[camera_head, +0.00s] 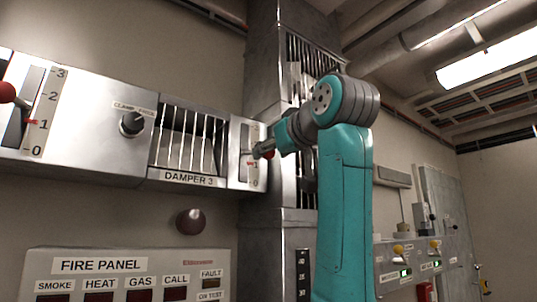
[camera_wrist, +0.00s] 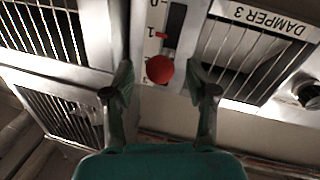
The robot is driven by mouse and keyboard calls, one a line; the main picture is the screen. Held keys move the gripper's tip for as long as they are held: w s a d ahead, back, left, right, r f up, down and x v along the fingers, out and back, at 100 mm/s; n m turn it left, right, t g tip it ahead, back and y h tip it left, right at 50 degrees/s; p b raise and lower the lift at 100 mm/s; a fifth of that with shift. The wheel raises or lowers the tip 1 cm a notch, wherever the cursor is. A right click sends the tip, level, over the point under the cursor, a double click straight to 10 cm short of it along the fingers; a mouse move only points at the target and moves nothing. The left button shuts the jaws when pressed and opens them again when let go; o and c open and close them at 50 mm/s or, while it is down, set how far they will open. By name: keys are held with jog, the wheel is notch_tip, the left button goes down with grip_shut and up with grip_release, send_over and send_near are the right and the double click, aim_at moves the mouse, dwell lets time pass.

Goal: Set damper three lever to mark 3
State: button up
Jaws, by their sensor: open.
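The damper three lever has a red ball knob (camera_wrist: 160,69) on a dark stem in a vertical slot. It sits on the scale panel (camera_head: 235,170) right of the "DAMPER 3" label (camera_head: 189,179). The wrist view looks upside down, with 0 at the top edge and 1 below it. A red pointer (camera_wrist: 161,35) sits beside mark 1; the higher marks are not clearly readable. My gripper (camera_wrist: 161,86) is open, with one finger on each side of the knob and visible gaps. In the head view my gripper (camera_head: 262,151) is at the panel and hides most of the knob.
Another lever with a red knob (camera_head: 7,92) and a 0 to 3 scale is at the far left. A black rotary knob (camera_head: 132,123) sits between the scales. A fire panel (camera_head: 125,274) and a dark round knob (camera_head: 190,222) are below. A metal duct (camera_head: 265,215) stands close to the right.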

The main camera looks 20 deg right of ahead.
jog(key=shift+w+a, duration=0.15)
jog(key=shift+w, duration=1.05)
grip_shut()
